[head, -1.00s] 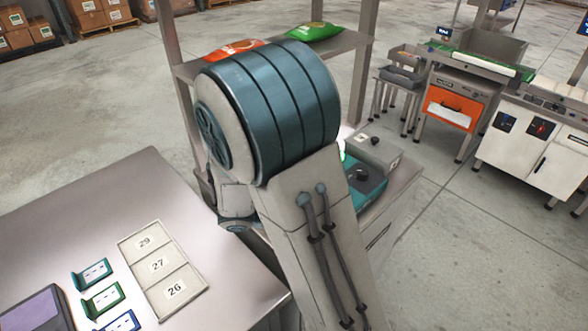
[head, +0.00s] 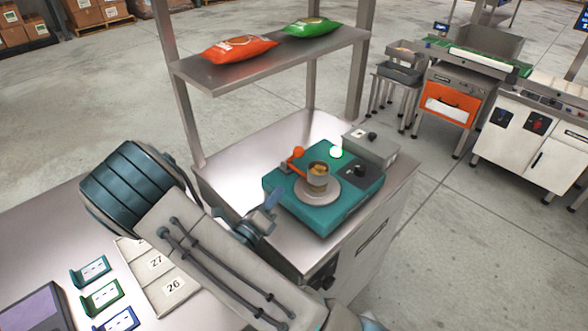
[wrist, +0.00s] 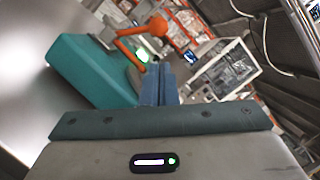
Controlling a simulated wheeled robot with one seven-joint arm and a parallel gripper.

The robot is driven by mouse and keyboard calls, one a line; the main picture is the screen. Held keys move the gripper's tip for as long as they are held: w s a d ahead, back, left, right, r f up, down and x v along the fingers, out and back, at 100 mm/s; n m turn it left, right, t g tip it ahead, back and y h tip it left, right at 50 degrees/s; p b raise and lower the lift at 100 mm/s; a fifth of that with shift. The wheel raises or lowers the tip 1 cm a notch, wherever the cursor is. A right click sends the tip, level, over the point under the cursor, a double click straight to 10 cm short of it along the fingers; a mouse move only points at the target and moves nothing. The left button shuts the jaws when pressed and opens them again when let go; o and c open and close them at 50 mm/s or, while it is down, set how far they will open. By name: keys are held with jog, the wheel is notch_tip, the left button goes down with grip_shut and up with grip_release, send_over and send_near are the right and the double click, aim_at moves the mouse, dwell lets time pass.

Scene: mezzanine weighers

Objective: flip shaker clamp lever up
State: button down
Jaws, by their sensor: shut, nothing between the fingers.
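The teal shaker (head: 325,203) stands on the steel bench, with a round plate and a small cup (head: 317,178) of yellowish pieces on top. Its orange clamp lever (head: 295,157) with a ball knob is at the back left of the plate. In the wrist view the orange lever (wrist: 140,32) shows beyond my fingers, beside the teal body (wrist: 92,72). My gripper (head: 272,198) is shut and empty, left of the shaker and apart from the lever. In the wrist view my gripper's blue fingers (wrist: 158,82) are together, just below the lever in the picture.
A shelf (head: 250,75) above holds an orange bag (head: 238,49) and a green bag (head: 312,27). Its posts rise near the shaker. Bare bench lies left of the shaker.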

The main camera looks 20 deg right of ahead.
jog(key=b+x, duration=0.1)
jog(key=x, duration=0.8)
jog(key=shift+w+d, duration=0.2)
jog(key=shift+d, duration=0.1)
jog(key=shift+w+d+r, duration=0.1)
